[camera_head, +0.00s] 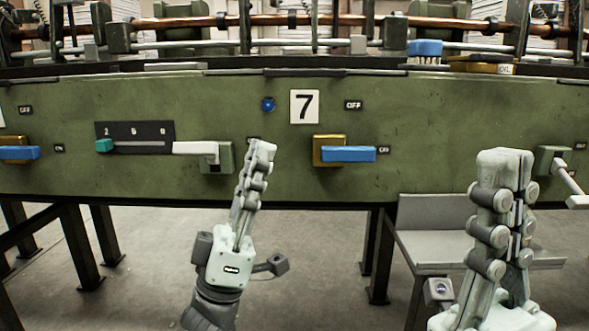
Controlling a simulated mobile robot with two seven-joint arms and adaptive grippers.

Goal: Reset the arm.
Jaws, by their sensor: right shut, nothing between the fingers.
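My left gripper (258,150) points up in front of the green panel, left of the middle. It is seen nearly side-on, so I cannot tell whether its fingers are open or shut. My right gripper (505,160) stands upright at the lower right, in front of the panel's lower part. Its fingers are together and hold nothing. The white lever arm (195,148) with its green-grey block (223,160) is just left of my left gripper's fingers. I cannot tell whether they touch.
The long green panel (430,100) spans the view. It carries blue handles (348,154), (22,153), a slider with a teal knob (104,146), a "7" plate (304,106) and a right lever (565,175). Dark legs (80,245) and a grey seat-like piece (435,215) are below. Open floor shows between.

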